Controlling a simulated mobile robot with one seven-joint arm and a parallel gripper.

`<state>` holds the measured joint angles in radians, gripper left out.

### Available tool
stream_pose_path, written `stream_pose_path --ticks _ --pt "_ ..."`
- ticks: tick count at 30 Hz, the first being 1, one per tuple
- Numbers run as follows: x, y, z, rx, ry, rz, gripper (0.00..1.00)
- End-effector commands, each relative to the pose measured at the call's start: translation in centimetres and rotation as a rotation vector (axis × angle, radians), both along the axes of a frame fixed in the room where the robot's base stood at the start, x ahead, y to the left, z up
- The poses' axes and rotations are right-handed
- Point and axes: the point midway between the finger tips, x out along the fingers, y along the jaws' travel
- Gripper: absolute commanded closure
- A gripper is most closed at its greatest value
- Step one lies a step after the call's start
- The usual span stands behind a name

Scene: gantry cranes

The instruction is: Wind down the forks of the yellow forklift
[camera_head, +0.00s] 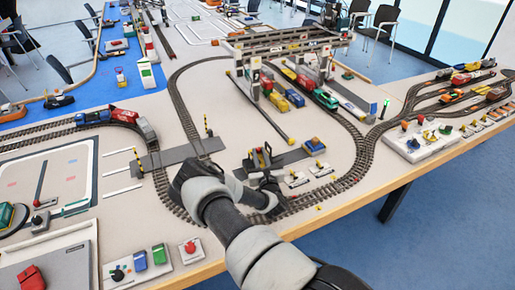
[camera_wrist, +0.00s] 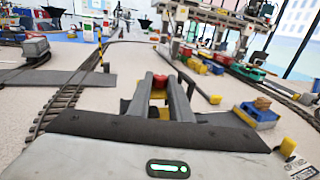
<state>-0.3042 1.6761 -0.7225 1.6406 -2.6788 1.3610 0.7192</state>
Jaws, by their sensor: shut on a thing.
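The yellow forklift (camera_head: 255,162) stands on a grey road strip on the table, in the middle of the head view. In the wrist view its yellow body (camera_wrist: 157,97) shows between and beside my fingers. A small red part (camera_wrist: 160,83) sits between the fingertips. My gripper (camera_wrist: 160,79) has its two grey fingers around this red part and is shut on it. In the head view my gripper (camera_head: 262,166) is at the forklift and covers part of it. The height of the forks cannot be made out.
A blue cart with a tan load (camera_wrist: 258,112) stands close to the right; it also shows in the head view (camera_head: 314,146). A gantry crane (camera_head: 290,70) stands behind, over colourful wagons. Railway track (camera_head: 350,165) curves around the forklift. Small control plates (camera_head: 296,179) lie to the right.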

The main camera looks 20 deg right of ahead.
Motion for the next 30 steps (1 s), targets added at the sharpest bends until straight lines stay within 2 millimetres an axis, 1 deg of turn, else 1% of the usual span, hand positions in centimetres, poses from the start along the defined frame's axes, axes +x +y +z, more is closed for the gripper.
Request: stream_pose_path --ticks 1,6,15,21,30 --pt "-0.15 -0.35 0.23 -0.004 0.003 0.044 1.0" --pt "-0.17 -0.68 0.08 -0.003 0.002 0.189 1.0" --pt "-0.05 -1.1 -0.01 -0.002 -0.001 0.371 1.0" --pt "0.06 -1.21 0.07 -0.001 -0.003 0.433 1.0" --pt "0.13 -1.19 0.14 0.0 -0.005 0.458 1.0"
